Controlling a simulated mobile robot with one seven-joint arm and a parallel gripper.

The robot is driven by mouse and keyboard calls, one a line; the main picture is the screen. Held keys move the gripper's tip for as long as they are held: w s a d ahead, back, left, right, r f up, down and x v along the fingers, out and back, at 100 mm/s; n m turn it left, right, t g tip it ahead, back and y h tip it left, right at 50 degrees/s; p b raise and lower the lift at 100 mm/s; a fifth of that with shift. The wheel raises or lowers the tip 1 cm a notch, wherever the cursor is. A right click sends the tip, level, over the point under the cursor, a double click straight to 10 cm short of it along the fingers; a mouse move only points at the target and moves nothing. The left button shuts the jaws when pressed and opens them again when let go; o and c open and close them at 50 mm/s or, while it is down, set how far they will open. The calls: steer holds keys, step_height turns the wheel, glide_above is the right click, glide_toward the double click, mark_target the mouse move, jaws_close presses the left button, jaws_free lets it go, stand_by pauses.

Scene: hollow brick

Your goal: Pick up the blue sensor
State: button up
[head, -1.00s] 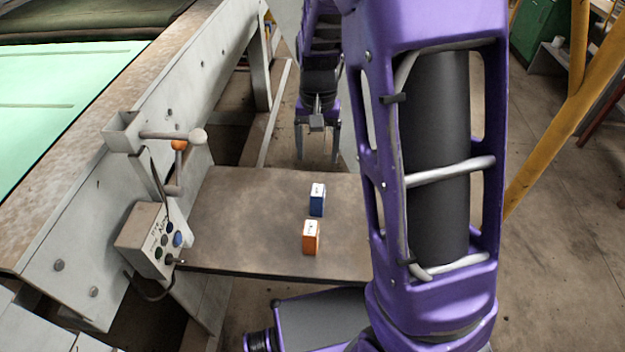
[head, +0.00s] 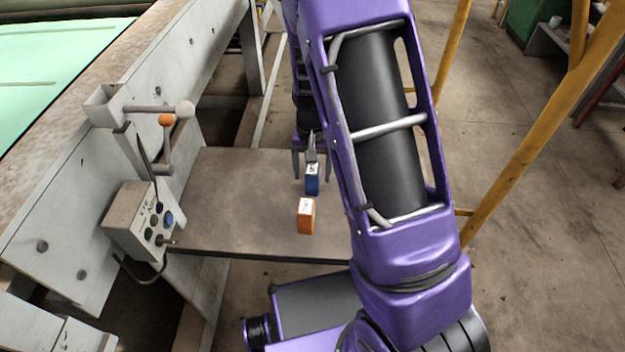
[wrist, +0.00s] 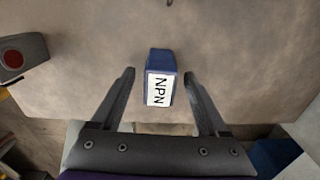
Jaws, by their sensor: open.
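The blue sensor (head: 312,187) stands upright on the brown metal shelf (head: 235,200), with a white label on top. In the wrist view the blue sensor (wrist: 161,61) shows its label reading "NPN" and lies between the two finger lines, with a gap on each side. My gripper (head: 304,162) is open and empty at the sensor's top in the head view. In the wrist view my gripper (wrist: 159,74) has its fingers spread on either side of the sensor. I cannot tell exactly how far the fingertips are above the shelf.
A control box (head: 143,222) with buttons and a crank handle (head: 166,143) are at the shelf's left. The shelf's left half is clear. A yellow post (head: 525,135) stands at right.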

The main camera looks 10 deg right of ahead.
step_height(320, 180, down, 3)
steer(key=shift+r, duration=0.1)
steer(key=shift+c, duration=0.3)
jaws_close()
